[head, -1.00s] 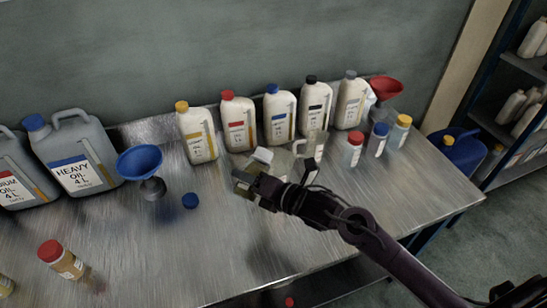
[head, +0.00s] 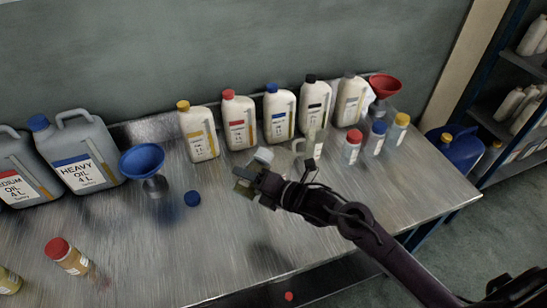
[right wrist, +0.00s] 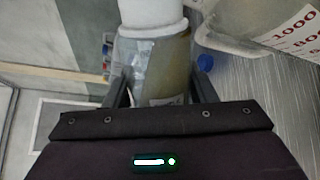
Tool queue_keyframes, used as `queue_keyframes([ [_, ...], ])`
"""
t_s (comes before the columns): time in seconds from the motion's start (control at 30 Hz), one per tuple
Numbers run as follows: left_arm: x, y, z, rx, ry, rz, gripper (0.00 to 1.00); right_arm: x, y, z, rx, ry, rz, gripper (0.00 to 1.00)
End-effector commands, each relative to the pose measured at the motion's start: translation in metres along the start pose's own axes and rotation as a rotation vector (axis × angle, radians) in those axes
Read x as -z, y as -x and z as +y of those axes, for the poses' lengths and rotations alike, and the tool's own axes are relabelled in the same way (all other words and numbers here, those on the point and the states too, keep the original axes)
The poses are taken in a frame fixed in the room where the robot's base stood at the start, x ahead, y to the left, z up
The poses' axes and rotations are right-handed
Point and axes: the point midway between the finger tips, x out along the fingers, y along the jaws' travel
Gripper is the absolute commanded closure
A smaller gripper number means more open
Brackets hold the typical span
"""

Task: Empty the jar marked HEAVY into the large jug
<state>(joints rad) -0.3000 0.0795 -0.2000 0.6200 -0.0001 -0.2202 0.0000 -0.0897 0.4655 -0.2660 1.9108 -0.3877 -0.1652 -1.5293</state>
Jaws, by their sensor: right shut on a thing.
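My right gripper (head: 250,182) is shut on a small open jar, seen in the right wrist view (right wrist: 155,70) as a see-through body with a white neck. Its label is not readable, and in the head view my gripper hides much of it. The jar's neck (head: 264,155) is close to the large clear jug (head: 314,144); I cannot tell whether they touch. The jug with its red scale also shows in the right wrist view (right wrist: 275,22). A loose blue cap (head: 192,198) lies on the table. My left gripper is not in view.
Several white bottles (head: 240,120) stand along the wall. Capped jars (head: 352,147) stand right of the jug. A blue funnel (head: 142,160) and grey canisters (head: 85,155) are at left. A red-capped jar (head: 68,257) is front left. The front middle of the table is clear.

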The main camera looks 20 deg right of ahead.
Motion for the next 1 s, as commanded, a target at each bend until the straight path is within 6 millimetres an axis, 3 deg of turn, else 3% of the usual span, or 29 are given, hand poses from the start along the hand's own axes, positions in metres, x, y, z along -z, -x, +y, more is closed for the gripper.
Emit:
queue_keyframes([
  [1.0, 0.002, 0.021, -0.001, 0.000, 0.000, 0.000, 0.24, -0.006, 0.001, 0.003, -0.002, -0.120, 0.027, 0.76],
])
